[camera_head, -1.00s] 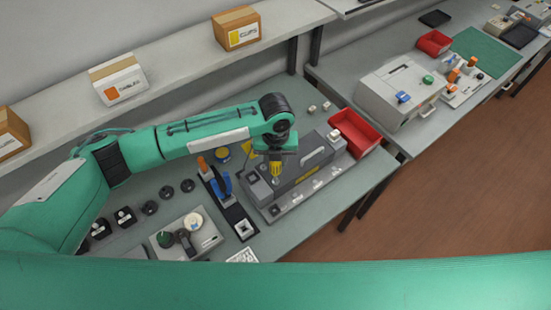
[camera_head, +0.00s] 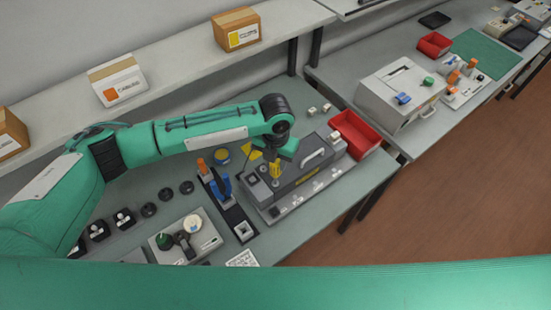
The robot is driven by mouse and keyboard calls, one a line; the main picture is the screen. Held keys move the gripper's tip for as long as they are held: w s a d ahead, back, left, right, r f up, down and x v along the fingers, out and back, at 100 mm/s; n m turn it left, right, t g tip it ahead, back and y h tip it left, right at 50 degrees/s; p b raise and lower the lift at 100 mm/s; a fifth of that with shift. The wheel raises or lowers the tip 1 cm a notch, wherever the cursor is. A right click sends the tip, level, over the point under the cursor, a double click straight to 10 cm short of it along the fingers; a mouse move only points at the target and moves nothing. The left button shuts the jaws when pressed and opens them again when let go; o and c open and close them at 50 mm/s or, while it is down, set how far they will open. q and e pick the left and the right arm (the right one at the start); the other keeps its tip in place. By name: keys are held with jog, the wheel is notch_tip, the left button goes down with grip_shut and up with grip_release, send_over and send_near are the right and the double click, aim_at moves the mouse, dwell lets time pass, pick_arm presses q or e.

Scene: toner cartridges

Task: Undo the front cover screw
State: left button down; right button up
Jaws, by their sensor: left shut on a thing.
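My left gripper (camera_head: 280,158) reaches over the bench from the left and is shut on a yellow-handled screwdriver (camera_head: 275,171). The screwdriver points down at the left end of a dark grey toner cartridge (camera_head: 308,177). The cartridge lies in a light grey holder on the bench, with a pale handle on top and a yellow label on its front side. The front cover screw is too small to make out, and I cannot tell whether the tip touches it. My right gripper is not in view.
A dark tool rack (camera_head: 235,213) with orange and blue handles stands just left of the cartridge. A red bin (camera_head: 355,135) stands at its right. A grey fixture (camera_head: 186,238) and several black round parts lie further left. A second bench holds a grey machine (camera_head: 402,92).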

pick_arm(q)
jog(key=shift+f, duration=0.5)
dwell(0.7)
jog(key=shift+r+n+p, duration=0.15)
jog(key=shift+n+p, duration=0.55)
jog(key=shift+n, duration=2.8)
